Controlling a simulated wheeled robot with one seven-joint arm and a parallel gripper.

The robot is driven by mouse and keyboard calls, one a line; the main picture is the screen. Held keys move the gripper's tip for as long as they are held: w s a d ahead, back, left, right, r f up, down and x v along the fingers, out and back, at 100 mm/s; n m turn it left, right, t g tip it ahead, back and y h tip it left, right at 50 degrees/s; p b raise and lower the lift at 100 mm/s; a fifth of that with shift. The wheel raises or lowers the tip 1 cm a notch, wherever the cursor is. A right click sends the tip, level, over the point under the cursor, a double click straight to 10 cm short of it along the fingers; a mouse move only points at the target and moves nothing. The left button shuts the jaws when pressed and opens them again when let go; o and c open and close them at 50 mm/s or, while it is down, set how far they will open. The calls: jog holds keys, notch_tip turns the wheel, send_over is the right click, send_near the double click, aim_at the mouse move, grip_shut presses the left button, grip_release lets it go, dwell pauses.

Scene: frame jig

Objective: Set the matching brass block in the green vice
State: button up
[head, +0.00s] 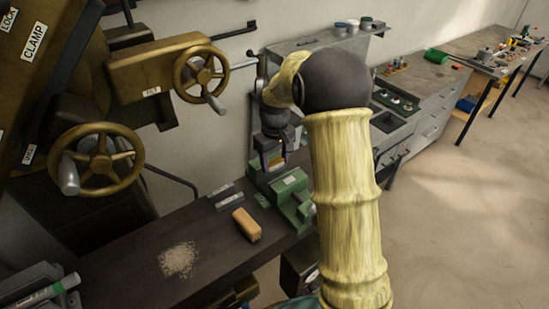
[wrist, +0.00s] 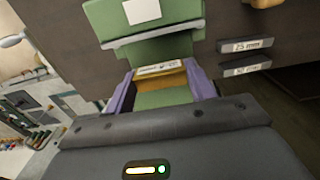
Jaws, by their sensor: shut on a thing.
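The green vice (head: 292,197) stands on the dark bench, partly hidden by my arm. In the wrist view one vice body (wrist: 150,22) with a white label and a grey jaw edge shows at the top. More green shows between my fingers. My gripper (head: 272,163) is above the vice, pointing down. It also shows in the wrist view (wrist: 160,85), its purple fingers shut on a brass block (wrist: 173,79). The block has a white label, too small to read. I cannot tell whether the block touches the vice.
Two grey bars labelled 25 mm (wrist: 246,45) and 50 mm (wrist: 246,68) lie left of the vice in the head view. A tan block (head: 246,225) and a pile of shavings (head: 179,259) lie on the bench (head: 130,270). A machine with handwheels (head: 98,160) stands at left.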

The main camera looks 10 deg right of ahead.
aim_at(275, 168)
jog(key=shift+w+f+b, duration=0.1)
jog(key=shift+f+b, duration=0.2)
jog(key=shift+f, duration=0.4)
jog(key=shift+s+d+f+b, duration=0.1)
jog(key=shift+s+f+b, duration=0.2)
jog(key=shift+f+b, duration=0.35)
jog(key=shift+w+f+b, duration=0.15)
jog(key=shift+f+b, duration=0.15)
jog(key=shift+f, duration=0.6)
jog(key=o, duration=1)
jog(key=shift+o, duration=0.2)
notch_tip(275, 168, up, 10)
jog(key=p, duration=0.8)
